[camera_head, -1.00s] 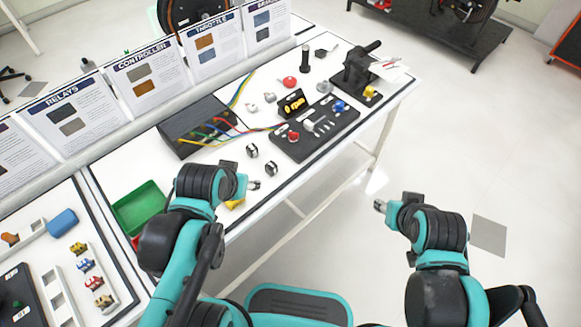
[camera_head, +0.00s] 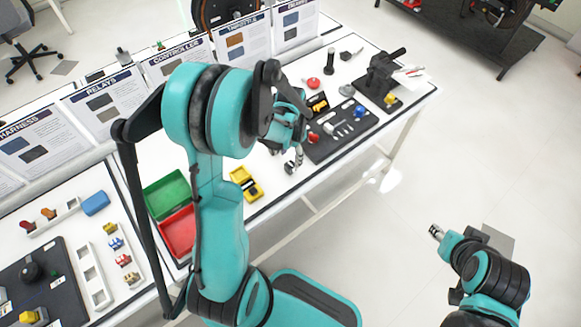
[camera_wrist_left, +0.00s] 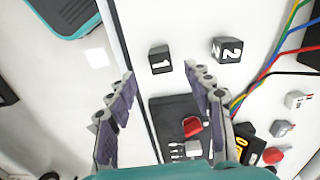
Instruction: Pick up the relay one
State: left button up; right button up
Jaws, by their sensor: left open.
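Relay one is a small black block marked with a white 1 (camera_wrist_left: 159,59) on the white table in the left wrist view. A similar black block marked 2 (camera_wrist_left: 229,49) sits to its right. In the head view, my left arm hides both blocks, or I cannot pick them out. My left gripper (camera_wrist_left: 160,75) is open and empty, its fingertips either side of the 1 block's line and a little short of it in the picture. The left gripper also shows in the head view (camera_head: 294,160) over the table's front part. My right gripper (camera_head: 436,232) is over the floor, beyond the table edge; its jaws are too small to judge.
A black board with knobs and switches (camera_head: 345,143) lies right of my left gripper. A black clamp-like device (camera_head: 382,75) stands beyond. Green (camera_head: 167,194) and red (camera_head: 180,232) bins and a yellow item (camera_head: 245,184) are left. Coloured wires (camera_wrist_left: 262,75) run beside the 2 block.

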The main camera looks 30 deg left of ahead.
aim_at(290, 164)
pick_arm(q)
notch_tip(290, 164, down, 6)
jog(key=b, duration=0.3)
jog(key=shift+f, duration=0.2)
jog(key=shift+r, duration=0.1)
jog(key=shift+c, duration=1.2)
grip_shut()
